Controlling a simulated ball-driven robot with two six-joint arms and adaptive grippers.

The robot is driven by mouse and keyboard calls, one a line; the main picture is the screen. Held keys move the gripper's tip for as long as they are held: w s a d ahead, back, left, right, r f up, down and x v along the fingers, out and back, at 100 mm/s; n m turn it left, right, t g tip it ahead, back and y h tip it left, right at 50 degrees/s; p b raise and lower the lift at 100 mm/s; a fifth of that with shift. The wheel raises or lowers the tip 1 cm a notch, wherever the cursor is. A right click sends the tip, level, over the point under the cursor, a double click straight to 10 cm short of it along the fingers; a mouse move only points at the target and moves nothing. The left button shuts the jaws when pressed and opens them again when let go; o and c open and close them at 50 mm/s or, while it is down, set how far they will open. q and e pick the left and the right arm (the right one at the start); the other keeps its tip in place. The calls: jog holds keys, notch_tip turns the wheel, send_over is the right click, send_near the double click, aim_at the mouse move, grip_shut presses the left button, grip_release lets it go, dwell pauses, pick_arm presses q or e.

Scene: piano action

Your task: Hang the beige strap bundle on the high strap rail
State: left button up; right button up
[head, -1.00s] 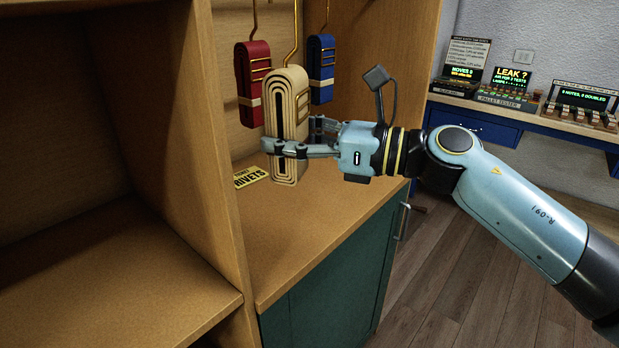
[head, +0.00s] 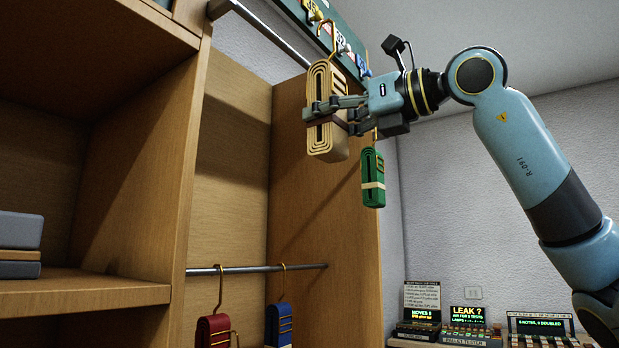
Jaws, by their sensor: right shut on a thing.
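The beige strap bundle (head: 325,142) is upright in the jaws of my right gripper (head: 335,110), with its gold hook (head: 328,38) pointing up. The high strap rail (head: 268,35) is a grey metal bar at the top of the cabinet, running away from me. The hook shows beside and above the visible part of the rail. I see no contact between them, and the bundle hides the farther part of the rail. My left gripper is out of view.
A green bundle (head: 373,180) hangs just right of and below my gripper. A lower rail (head: 255,269) carries a red bundle (head: 213,332) and a blue bundle (head: 279,325). A wooden divider (head: 150,150) stands left. A green board (head: 310,22) is above.

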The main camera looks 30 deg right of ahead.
jog(key=shift+s+r, duration=0.15)
jog(key=shift+r, duration=0.5)
jog(key=shift+w+a+r+p, duration=0.15)
jog(key=shift+w+a+p, duration=0.15)
jog(key=shift+w+p, duration=0.55)
jog(key=w+a+f+p, duration=0.2)
jog(key=w+f, duration=0.1)
jog(key=w, duration=0.2)
jog(key=shift+w+a+f+p, duration=0.2)
jog(key=shift+w+f+p, duration=0.05)
jog(key=shift+w+p, duration=0.05)
jog(key=o, duration=1.4)
jog(key=shift+s+d, duration=0.1)
jog(key=shift+s, duration=0.05)
